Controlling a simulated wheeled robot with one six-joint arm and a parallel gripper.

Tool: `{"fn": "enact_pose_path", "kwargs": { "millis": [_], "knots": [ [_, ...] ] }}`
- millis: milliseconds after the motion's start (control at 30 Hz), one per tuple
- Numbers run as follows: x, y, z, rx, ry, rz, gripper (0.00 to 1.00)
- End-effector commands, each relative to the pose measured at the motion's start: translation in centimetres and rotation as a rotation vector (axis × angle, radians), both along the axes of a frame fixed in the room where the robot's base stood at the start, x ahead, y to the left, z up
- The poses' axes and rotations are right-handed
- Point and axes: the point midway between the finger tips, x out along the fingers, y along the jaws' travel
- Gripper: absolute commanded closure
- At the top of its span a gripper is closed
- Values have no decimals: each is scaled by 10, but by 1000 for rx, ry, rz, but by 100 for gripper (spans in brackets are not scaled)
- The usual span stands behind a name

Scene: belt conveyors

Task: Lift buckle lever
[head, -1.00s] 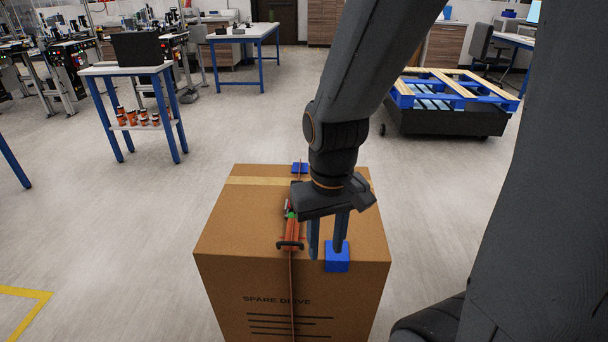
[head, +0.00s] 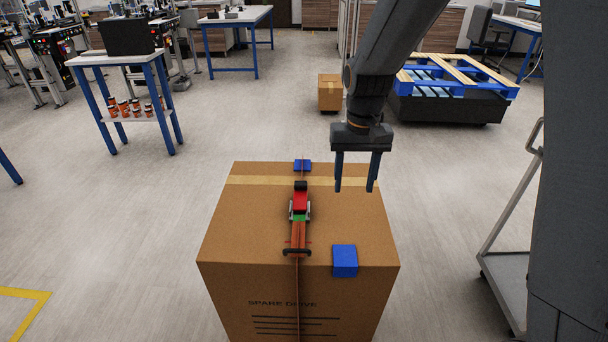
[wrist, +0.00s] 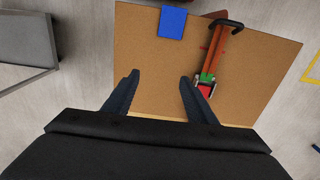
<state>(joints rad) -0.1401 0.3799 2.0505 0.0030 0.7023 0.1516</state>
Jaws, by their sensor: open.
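The buckle (head: 299,208) sits on top of the cardboard box, on a strap that runs over the box. It has a red and green body and an orange lever ending in a dark handle bar (head: 297,252) toward the box's front edge. The buckle also shows in the wrist view (wrist: 208,80), right of the fingers. My gripper (head: 355,188) is open and empty above the right part of the box, to the right of the buckle and apart from it. In the wrist view the two fingers (wrist: 158,88) point down over bare cardboard.
The cardboard box (head: 240,235) stands on the floor. A blue corner piece (head: 345,260) lies at its front edge and another (head: 303,165) at the back. A metal cart (head: 505,270) stands at the right. A small box (head: 330,95) and a pallet (head: 455,78) are behind.

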Motion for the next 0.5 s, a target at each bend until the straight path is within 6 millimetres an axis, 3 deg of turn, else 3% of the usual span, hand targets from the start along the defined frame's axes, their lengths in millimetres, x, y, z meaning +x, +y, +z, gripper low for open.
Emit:
{"fn": "enact_pose_path", "kwargs": {
  "millis": [33,200,333,500],
  "knots": [
    [24,16,-1,-1,4,2,48],
    [90,66,-11,-2,8,-7,48],
    [123,99,-20,-3,9,-13,48],
    [144,124,-29,-4,9,-19,48]
  ]
}}
